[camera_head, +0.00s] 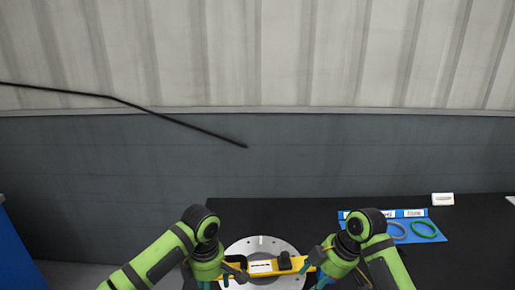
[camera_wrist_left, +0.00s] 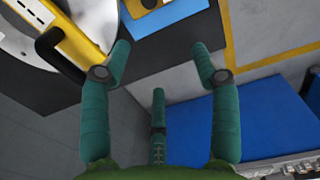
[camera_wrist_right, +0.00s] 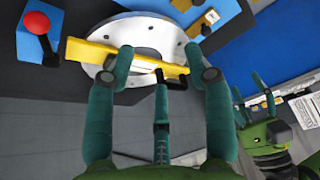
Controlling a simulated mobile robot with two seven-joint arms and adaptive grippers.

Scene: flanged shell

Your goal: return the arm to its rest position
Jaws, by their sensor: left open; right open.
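A pale round flange (camera_head: 262,244) with holes near its rim lies on the dark table (camera_head: 300,212). A yellow bar (camera_head: 298,264) with a white label and black parts crosses it. My left gripper (camera_head: 234,272) is near the bar's left end in the head view. In the left wrist view its fingers (camera_wrist_left: 160,55) are spread and empty, with the bar (camera_wrist_left: 84,45) beyond at the upper left. My right gripper (camera_head: 318,266) is by the bar's right end. In the right wrist view its fingers (camera_wrist_right: 158,62) are spread and overlap the bar (camera_wrist_right: 95,51); I cannot tell whether they touch.
A blue board (camera_head: 432,238) with a green ring (camera_head: 424,229) and a grey ring lies at the right. A small white block (camera_head: 442,199) stands behind it. A red knob (camera_wrist_right: 37,23) on a blue block shows in the right wrist view. A wall closes the back.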

